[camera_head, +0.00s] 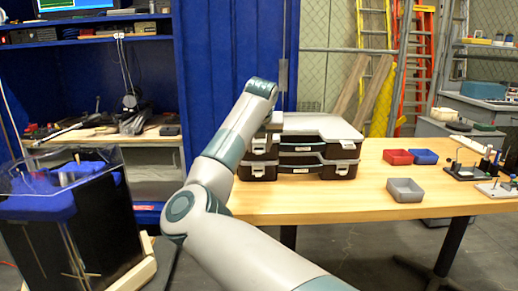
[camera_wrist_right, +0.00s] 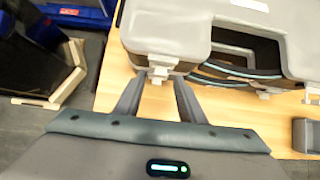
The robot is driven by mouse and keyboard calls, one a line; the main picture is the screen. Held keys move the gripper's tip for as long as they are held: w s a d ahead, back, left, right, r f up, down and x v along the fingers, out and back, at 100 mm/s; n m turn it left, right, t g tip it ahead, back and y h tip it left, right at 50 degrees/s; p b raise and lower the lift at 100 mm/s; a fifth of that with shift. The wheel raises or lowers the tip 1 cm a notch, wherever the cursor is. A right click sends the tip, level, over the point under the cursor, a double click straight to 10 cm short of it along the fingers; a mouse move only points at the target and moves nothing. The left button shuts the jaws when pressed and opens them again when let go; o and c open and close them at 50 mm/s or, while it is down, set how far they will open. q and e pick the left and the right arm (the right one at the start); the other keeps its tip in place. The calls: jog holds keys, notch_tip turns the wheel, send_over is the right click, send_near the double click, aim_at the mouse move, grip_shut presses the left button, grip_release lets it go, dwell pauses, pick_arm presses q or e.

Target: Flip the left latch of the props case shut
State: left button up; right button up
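Two dark cases with light grey lids are stacked at the left end of the table; the upper case (camera_head: 303,146) and the lower case (camera_head: 303,168) both show pale front latches, and no label tells which is the props case. In the right wrist view, the left latch (camera_wrist_right: 158,76) is a pale tab on the case front, and the right latch (camera_wrist_right: 268,92) is farther right. My right gripper (camera_wrist_right: 160,84) is open, its fingers either side of the left latch; I cannot tell whether they touch it. In the head view my right arm hides this gripper. My left gripper is out of view.
Red (camera_head: 398,157), blue (camera_head: 424,157) and grey (camera_head: 405,190) bins sit right of the cases on the wooden table (camera_head: 300,203). A dark container with a blue top (camera_head: 70,187) stands at the left. The table front before the cases is clear.

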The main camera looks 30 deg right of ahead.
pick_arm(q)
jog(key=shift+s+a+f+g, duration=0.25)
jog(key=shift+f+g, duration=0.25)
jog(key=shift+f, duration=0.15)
pick_arm(e)
jog(key=v, duration=1.5)
jog(key=shift+r, duration=0.25)
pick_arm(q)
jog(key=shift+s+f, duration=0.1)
pick_arm(e)
jog(key=shift+f, duration=0.1)
